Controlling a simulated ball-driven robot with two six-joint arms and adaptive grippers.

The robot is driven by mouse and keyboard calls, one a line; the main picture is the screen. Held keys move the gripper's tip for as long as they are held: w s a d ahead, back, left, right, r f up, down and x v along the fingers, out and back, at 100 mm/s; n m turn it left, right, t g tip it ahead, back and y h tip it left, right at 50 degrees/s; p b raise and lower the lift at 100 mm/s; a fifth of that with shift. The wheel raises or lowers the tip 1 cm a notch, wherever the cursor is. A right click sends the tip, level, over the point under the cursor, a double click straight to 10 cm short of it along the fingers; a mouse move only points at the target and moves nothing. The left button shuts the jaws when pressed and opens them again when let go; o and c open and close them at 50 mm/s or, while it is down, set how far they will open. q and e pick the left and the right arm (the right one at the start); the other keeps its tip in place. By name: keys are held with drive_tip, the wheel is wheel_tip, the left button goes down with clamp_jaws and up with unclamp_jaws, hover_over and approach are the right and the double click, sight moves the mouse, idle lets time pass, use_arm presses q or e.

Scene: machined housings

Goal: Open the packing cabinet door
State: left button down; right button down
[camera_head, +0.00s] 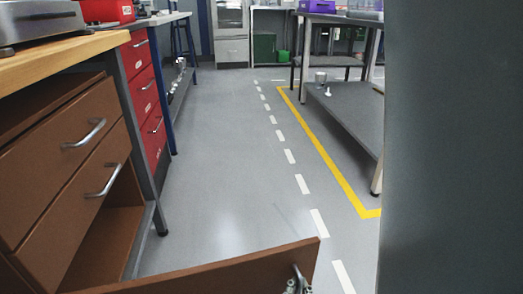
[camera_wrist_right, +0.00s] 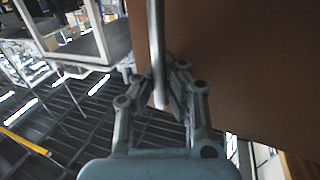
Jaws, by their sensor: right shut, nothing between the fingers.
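The brown packing cabinet (camera_head: 72,150) stands at the left under a wooden worktop. Its door (camera_head: 215,272) is swung out from the cabinet and crosses the bottom of the head view. An open space shows below the drawers. The metal door handle (camera_head: 299,277) is near the door's free end. My right gripper (camera_head: 292,287) is at this handle, mostly cut off by the frame. In the right wrist view, the gripper (camera_wrist_right: 170,85) is shut by the handle bar (camera_wrist_right: 158,45), against the brown door panel (camera_wrist_right: 230,65). My left gripper is not in view.
Two cabinet drawers with bar handles (camera_head: 88,134) sit above the opening. Red drawers (camera_head: 140,85) stand behind the cabinet. A grey workbench with a low shelf (camera_head: 350,110) is at the right. The grey floor (camera_head: 220,170) between is clear.

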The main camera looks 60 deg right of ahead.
drive_tip(key=c, duration=2)
unclamp_jaws()
drive_tip(key=shift+w+a, duration=0.1)
drive_tip(key=shift+w, duration=0.05)
drive_tip(key=o, duration=0.6)
